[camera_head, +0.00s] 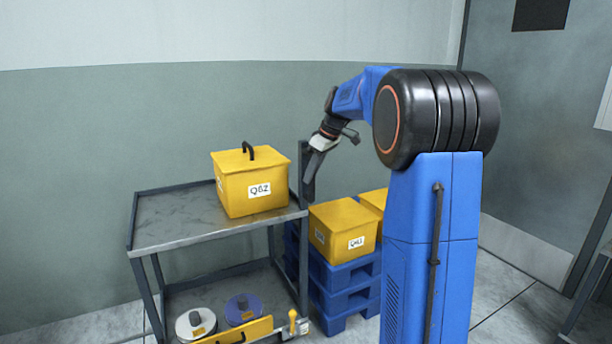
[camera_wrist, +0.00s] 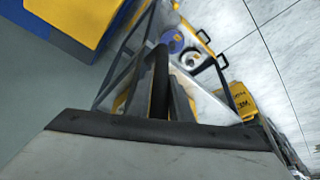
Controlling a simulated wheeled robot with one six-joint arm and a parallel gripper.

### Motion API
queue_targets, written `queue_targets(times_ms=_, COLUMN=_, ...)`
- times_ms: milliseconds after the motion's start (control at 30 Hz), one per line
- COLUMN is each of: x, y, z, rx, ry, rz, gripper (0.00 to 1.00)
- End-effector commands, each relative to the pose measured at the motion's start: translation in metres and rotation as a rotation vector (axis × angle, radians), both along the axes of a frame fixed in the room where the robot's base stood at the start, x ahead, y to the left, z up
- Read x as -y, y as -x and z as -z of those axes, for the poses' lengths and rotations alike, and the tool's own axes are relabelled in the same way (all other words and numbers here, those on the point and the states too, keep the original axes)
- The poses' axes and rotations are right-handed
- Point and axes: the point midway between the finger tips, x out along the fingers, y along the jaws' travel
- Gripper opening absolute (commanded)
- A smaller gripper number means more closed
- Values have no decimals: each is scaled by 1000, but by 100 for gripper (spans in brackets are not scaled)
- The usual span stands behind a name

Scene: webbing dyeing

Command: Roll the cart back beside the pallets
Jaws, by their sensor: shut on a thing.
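The grey metal cart (camera_head: 165,224) stands against the wall at left in the head view, with a top shelf and a lower shelf. My gripper (camera_head: 310,178) is at the cart's right end, shut on its dark upright handle (camera_head: 303,160). In the wrist view the dark handle bar (camera_wrist: 160,80) runs between the fingers. The stacked blue pallets (camera_head: 347,298) stand just right of the cart; my arm column hides their right part. The pallets' blue edge (camera_wrist: 52,38) also shows at upper left in the wrist view.
A yellow lidded box (camera_head: 240,190) sits on the cart's top shelf. A white spool (camera_head: 194,324) and a blue spool (camera_head: 240,310) lie on the lower shelf. Yellow boxes (camera_head: 340,232) stand on the pallets. Bare floor (camera_head: 510,310) shows at right.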

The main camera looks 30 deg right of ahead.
Motion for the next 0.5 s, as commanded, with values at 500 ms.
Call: queue_targets(times_ms=500, x=5, y=0, z=-1, rx=3, ry=5, rz=5, gripper=37)
